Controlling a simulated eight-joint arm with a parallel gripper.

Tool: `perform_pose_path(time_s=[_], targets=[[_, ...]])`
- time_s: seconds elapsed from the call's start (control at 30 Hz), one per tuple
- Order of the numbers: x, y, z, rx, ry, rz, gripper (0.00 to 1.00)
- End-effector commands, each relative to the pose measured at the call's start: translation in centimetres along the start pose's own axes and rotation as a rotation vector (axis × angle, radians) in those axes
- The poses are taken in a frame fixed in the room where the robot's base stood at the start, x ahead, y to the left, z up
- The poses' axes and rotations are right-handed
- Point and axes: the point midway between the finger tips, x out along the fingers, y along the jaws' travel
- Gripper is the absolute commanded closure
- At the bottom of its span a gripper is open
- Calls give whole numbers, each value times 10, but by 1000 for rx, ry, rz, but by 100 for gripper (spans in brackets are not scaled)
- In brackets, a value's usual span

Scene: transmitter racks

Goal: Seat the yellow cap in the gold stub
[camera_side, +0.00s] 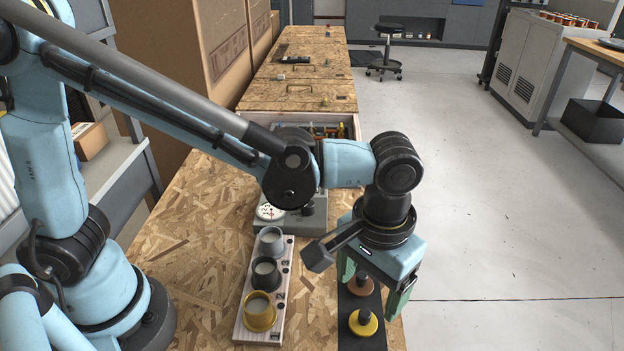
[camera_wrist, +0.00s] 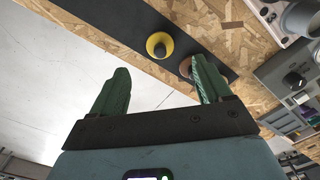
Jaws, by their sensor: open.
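The yellow cap (camera_side: 363,322), a round disc with a dark knob, sits on a black strip (camera_side: 345,342) near the bench's right edge. It also shows in the wrist view (camera_wrist: 159,45). The gold stub (camera_side: 260,313) is an open ring at the near end of a pale wooden board (camera_side: 240,329), left of the cap. It looks empty. My gripper (camera_side: 370,290) is open with nothing between its green fingers, above the strip's outer edge. In the wrist view the yellow cap appears beyond the fingers (camera_wrist: 160,80), apart from them.
A brown cap (camera_side: 360,286) sits on the strip behind the yellow one, partly hidden by my finger. A black stub (camera_side: 265,273) and a grey stub (camera_side: 271,242) share the board. A grey device with a dial (camera_side: 270,211) stands behind. Bare bench lies left of the board.

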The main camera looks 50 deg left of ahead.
Motion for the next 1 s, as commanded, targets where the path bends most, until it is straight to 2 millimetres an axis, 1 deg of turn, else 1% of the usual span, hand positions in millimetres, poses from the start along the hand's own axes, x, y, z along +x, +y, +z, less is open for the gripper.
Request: perform_pose_path(time_s=[0.03,0.13,0.47,0.73,0.87,1.0], targets=[[8,0,0,0,0,0,22],[20,0,-1,0,1,1,22],[40,0,-2,0,1,1,22],[73,1,-5,0,1,1,22],[81,0,-4,0,1,1,22],[82,0,-4,0,1,1,22]])
